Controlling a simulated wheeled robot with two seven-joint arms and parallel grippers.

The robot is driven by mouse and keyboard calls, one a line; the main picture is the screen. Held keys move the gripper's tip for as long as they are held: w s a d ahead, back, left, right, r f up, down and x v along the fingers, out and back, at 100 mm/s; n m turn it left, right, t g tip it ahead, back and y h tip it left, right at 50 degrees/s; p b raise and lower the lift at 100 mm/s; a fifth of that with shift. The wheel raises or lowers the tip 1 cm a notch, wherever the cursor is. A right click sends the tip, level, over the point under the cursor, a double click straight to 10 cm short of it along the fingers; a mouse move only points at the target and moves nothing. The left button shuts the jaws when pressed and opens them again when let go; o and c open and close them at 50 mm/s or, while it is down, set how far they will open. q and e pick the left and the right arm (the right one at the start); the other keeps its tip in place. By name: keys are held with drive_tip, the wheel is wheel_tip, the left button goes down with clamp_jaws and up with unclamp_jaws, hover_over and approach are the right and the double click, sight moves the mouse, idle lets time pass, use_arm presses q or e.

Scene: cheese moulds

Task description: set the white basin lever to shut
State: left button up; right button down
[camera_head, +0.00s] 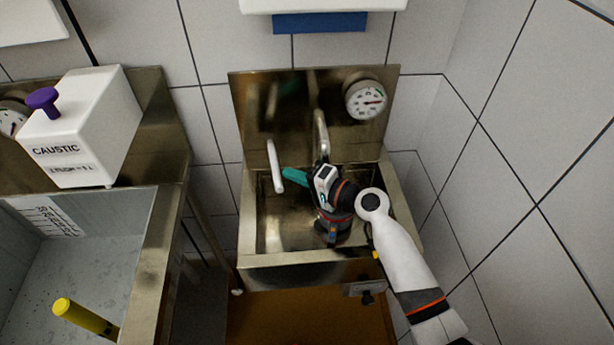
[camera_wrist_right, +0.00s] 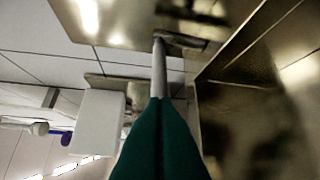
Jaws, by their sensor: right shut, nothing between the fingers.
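The white lever (camera_head: 275,167) stands at the left of the steel basin (camera_head: 248,222), near its back panel, its long handle close to upright and slightly tilted. My right gripper (camera_head: 286,172) reaches over the basin from the right. Its teal fingers are shut and empty, with the tips just right of the lever; I cannot tell if they touch. In the right wrist view the shut fingers (camera_wrist_right: 160,105) cover the lower middle, and a pale rod (camera_wrist_right: 159,70), probably the lever, shows beyond their tips. My left gripper is not in view.
A pale spout (camera_head: 321,132) rises behind my right gripper. A round gauge (camera_head: 366,99) sits on the back panel. At the left are a white CAUSTIC box (camera_head: 95,130) and a steel sink with a yellow cylinder (camera_head: 85,318). The tiled wall closes the right side.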

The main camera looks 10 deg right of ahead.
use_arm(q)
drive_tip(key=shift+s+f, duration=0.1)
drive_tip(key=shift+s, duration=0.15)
use_arm(e)
drive_tip(key=shift+s+a, duration=0.15)
drive_tip(key=shift+a, duration=0.35)
drive_tip(key=shift+s+a, duration=0.15)
drive_tip(key=shift+a, duration=0.35)
